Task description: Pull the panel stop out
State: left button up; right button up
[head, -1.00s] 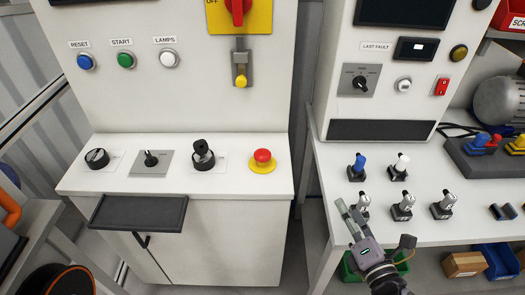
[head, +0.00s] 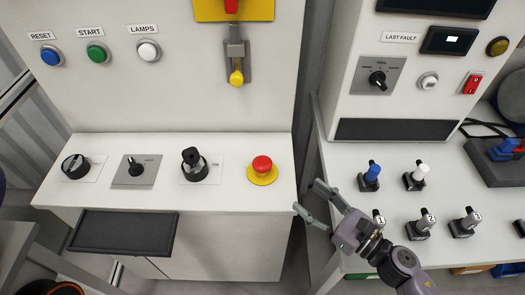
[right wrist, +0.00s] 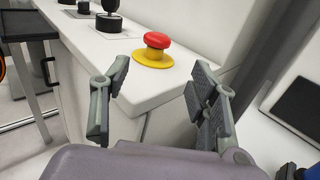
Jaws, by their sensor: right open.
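The panel stop is a red mushroom button (head: 262,165) on a yellow round base, on the white ledge of the left cabinet near its right end. It also shows in the right wrist view (right wrist: 157,41), beyond the fingers and between them. My right gripper (head: 309,198) is open and empty, to the right of and in front of the stop, off the ledge's right edge and apart from it. In the right wrist view the two fingers (right wrist: 158,98) are spread wide. My left gripper is in no view.
A black rotary knob (head: 76,166), a selector on a grey plate (head: 135,169) and a black key-type switch (head: 194,164) sit left of the stop. A yellow-tipped lever (head: 236,75) hangs above. Right of a gap, a bench holds several small toggles (head: 421,226). A dark tray (head: 123,232) juts out at front left.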

aim_at(263, 162)
jog(key=p+x, duration=0.1)
jog(key=x, duration=0.1)
jog(key=p+x, duration=0.1)
jog(key=x, duration=0.1)
jog(key=p+x, duration=0.1)
jog(key=x, duration=0.1)
jog(key=shift+a+r, duration=0.35)
jog(key=shift+r, duration=0.05)
jog(key=x, duration=0.3)
jog(key=p+x, duration=0.1)
jog(key=x, duration=0.2)
jog(key=p+x, duration=0.1)
jog(key=x, duration=0.2)
jog(key=shift+f, duration=0.3)
jog(key=shift+w+a, duration=0.15)
jog(key=shift+w, duration=0.1)
jog(key=shift+w+a, duration=0.1)
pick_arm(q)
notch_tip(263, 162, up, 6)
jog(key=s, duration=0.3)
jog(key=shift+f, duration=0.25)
pick_arm(e)
grip_shut()
